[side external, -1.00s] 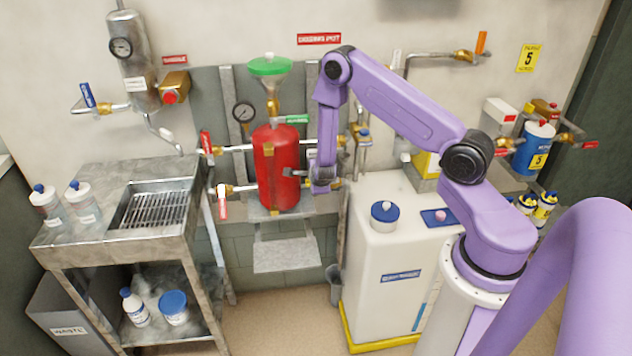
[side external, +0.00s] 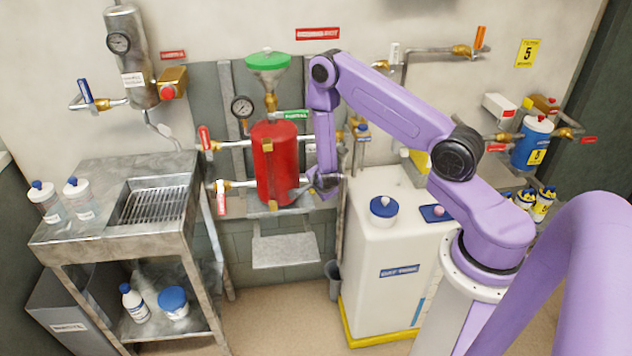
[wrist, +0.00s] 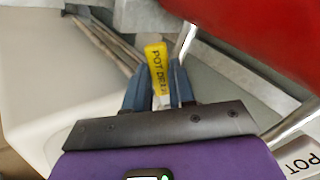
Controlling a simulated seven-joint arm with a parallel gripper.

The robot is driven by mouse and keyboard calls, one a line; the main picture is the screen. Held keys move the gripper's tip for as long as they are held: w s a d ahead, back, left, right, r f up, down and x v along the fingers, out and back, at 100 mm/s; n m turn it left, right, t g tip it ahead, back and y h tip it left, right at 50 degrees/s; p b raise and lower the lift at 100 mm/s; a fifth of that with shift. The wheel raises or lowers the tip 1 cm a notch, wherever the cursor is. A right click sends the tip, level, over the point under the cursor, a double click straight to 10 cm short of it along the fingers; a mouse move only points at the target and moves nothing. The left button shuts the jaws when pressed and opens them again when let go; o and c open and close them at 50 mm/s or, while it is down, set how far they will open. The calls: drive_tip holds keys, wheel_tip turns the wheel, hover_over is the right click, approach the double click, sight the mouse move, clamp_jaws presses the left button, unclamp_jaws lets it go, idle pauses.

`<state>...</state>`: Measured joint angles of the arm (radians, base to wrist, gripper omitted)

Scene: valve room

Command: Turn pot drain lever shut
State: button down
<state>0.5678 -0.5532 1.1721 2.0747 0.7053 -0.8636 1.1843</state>
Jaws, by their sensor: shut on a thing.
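The pot drain lever (wrist: 156,62) shows in the wrist view as a yellow handle lettered "POT DR…", its lower end between my blue fingers. My gripper (wrist: 158,86) is shut on it. In the side view my gripper (side external: 313,189) is low at the right side of the red pot (side external: 274,165), and the lever cannot be made out there. The red pot also fills the upper right of the wrist view (wrist: 275,30). The drain valve body is not clearly visible.
A white tank (side external: 385,245) with a blue cap stands just right of my gripper. Red-handled valves sit left of the pot, one with a red lever (side external: 220,197). A metal shelf (side external: 285,250) is below the pot. A steel sink bench (side external: 100,222) stands at left.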

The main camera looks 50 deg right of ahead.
drive_tip(key=s+d+f+n, duration=0.2)
drive_tip(key=s+n, duration=0.3)
drive_tip(key=n, duration=0.7)
drive_tip(key=shift+s+f, duration=0.2)
drive_tip(key=shift+s, duration=0.2)
drive_tip(key=shift+d+n, duration=0.2)
drive_tip(key=shift+n, duration=0.1)
drive_tip(key=c, duration=0.9)
unclamp_jaws()
drive_tip(key=shift+c, duration=0.2)
